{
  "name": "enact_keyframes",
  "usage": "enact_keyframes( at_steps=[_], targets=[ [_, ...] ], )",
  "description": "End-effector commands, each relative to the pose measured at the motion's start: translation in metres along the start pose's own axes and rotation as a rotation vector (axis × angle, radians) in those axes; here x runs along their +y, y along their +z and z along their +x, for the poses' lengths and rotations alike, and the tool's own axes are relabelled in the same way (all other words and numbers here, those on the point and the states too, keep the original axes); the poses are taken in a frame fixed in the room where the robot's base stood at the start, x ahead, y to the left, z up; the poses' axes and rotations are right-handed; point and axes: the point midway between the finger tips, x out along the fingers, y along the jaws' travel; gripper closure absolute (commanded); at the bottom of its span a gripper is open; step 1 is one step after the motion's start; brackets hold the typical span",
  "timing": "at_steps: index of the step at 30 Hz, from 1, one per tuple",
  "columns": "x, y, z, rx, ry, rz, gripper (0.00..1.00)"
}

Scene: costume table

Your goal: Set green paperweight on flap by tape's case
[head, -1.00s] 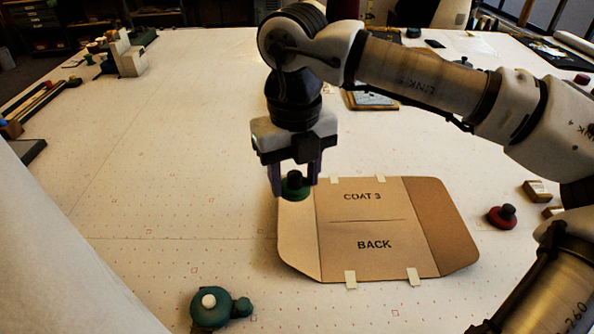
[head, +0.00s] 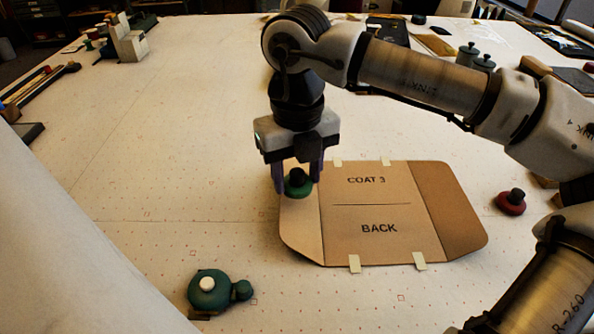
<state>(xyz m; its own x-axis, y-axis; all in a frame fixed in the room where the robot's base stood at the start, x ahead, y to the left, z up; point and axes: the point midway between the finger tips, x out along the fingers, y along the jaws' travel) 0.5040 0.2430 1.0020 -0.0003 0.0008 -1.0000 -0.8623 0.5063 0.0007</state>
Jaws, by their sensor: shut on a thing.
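My gripper (head: 298,180) is shut on the green paperweight (head: 299,190), a round green weight with a dark knob. It holds it over the upper part of the left flap (head: 300,232) of a brown cardboard folder (head: 362,215) marked COAT 3 and BACK. I cannot tell whether the weight's underside touches the flap. The right flap (head: 450,215) is bare. A round dark-green case with a white button, probably the tape's case (head: 208,291), lies at the front left, apart from the folder and nearer its left flap.
A red weight with a dark knob (head: 511,202) stands right of the folder. Grey lidded pots (head: 467,54) stand at the back right. Pale tape tabs (head: 354,264) show at the folder's edges. The white table left of the folder is largely clear.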

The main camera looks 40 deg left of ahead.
Motion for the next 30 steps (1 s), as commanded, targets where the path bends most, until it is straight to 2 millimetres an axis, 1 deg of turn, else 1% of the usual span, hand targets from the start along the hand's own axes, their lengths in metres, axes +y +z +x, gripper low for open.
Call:
enact_keyframes(
  at_steps=[13,30],
  targets=[
    [0.0,0.0,0.001,-0.001,0.0,0.0,0.85],
    [0.0,0.0,0.012,-0.001,0.0,0.0,0.85]
  ],
)
